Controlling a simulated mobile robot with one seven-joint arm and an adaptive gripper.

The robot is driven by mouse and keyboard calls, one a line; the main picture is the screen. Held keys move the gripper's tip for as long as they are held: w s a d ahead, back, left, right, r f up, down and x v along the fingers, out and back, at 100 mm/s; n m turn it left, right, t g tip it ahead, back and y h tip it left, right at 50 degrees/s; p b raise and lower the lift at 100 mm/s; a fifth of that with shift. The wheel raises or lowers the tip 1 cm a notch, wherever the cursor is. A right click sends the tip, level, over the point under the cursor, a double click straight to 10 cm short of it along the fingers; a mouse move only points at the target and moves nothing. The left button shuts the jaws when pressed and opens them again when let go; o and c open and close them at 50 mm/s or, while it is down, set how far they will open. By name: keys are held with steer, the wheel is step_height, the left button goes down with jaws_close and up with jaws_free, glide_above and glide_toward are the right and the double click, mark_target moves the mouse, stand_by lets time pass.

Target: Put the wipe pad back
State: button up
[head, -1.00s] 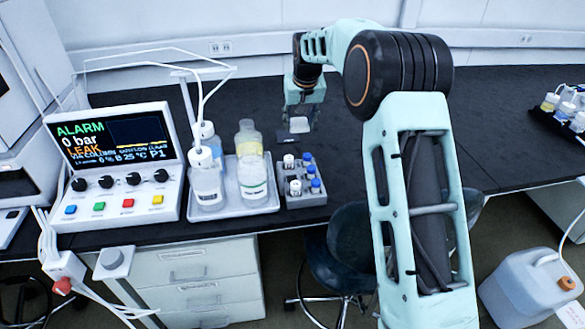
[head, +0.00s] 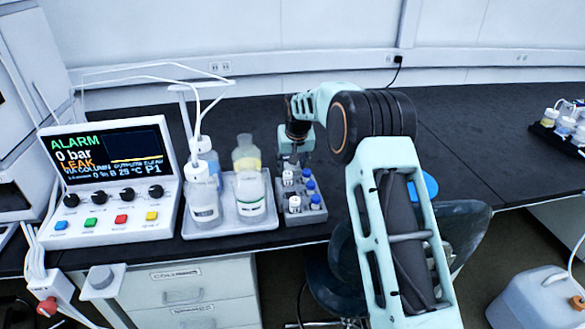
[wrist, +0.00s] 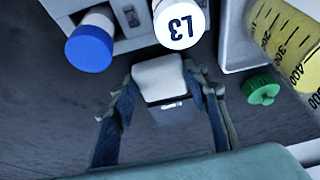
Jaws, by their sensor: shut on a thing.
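The white wipe pad (wrist: 158,76) shows in the wrist view between the two fingers of my gripper (wrist: 163,88). My gripper is shut on it, with a finger along each side. In the head view my gripper (head: 293,152) hangs just behind the grey vial rack (head: 305,216). The pad cannot be made out there, hidden behind the vials and the gripper. Whether the pad touches the bench is not clear.
Vials with blue (wrist: 90,48) and white caps (wrist: 180,22) stand close ahead of the pad. A green cap (wrist: 262,88) lies to the right by a graduated bottle (wrist: 288,45). A bottle tray (head: 228,222) stands left of the rack. Dark bench behind is clear.

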steer(key=shift+f, duration=0.15)
steer(key=o, duration=1)
steer(key=shift+r, duration=0.3)
steer(key=p+v, duration=0.1)
steer(key=v, duration=1)
steer(key=shift+s+r, duration=0.2)
steer(key=shift+r, duration=0.1)
